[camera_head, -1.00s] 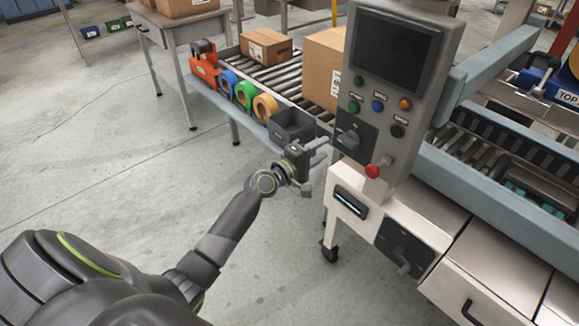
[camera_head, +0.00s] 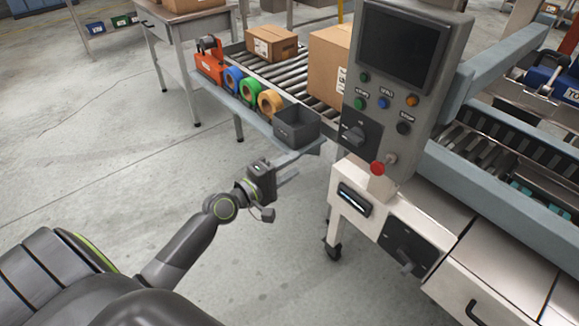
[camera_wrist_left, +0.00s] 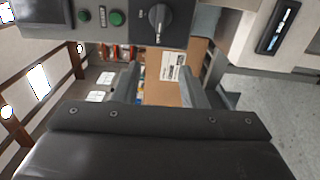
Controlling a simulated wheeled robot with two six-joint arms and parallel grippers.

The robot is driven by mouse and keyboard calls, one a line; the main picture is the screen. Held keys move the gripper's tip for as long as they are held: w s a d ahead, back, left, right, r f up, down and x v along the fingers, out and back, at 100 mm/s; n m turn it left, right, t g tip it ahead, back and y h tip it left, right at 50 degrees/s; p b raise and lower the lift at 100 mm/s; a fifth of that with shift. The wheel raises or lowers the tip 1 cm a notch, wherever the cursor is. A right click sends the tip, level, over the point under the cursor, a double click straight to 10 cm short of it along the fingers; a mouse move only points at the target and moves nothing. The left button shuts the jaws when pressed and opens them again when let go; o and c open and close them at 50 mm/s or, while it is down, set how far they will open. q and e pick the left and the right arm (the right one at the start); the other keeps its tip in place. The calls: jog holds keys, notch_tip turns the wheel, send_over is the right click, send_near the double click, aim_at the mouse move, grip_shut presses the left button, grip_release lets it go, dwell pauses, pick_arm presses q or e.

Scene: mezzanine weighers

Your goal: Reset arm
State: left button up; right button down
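My left gripper (camera_head: 287,169) is in the middle of the head view, in free air to the left of the control panel and in front of the dark bin. Its two fingers stand apart with nothing between them. In the left wrist view the gripper (camera_wrist_left: 157,85) also shows spread fingers, with a cardboard box beyond them. My left arm reaches in from the lower left. My right gripper is not in view.
The control panel (camera_head: 400,60) has a screen, several buttons, a rotary knob and a red button. A roller conveyor (camera_head: 290,70) carries cardboard boxes (camera_head: 272,42). Colored tape rolls (camera_head: 250,92) and a dark bin (camera_head: 297,126) sit along its edge. Floor at left is clear.

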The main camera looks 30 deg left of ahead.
pick_arm(q)
jog(key=s+a+f+m+g+y, duration=0.1)
jog(key=s+a+f+g+y, duration=0.15)
jog(key=f, duration=0.85)
jog(key=s+a+f+m+g+y, duration=0.2)
jog(key=s+f, duration=0.2)
jog(key=f, duration=0.6)
jog(key=s+a+f+m+g+y, duration=0.1)
jog(key=s+a+f+g+y, duration=0.2)
jog(key=f, duration=0.8)
jog(key=s+d+f+m+g, duration=0.1)
jog(key=s+f+m+g, duration=0.3)
jog(key=s+f, duration=1)
jog(key=s+d+f+m+g, duration=0.2)
jog(key=s+f, duration=0.1)
jog(key=s, duration=0.8)
jog(key=s+d+f+m+g+p, duration=0.1)
jog(key=s+d+f+m+g, duration=0.1)
jog(key=s, duration=0.8)
jog(key=shift+s+d+f+m, duration=0.3)
jog(key=shift+s+f+m, duration=0.1)
jog(key=shift+f+m, duration=0.4)
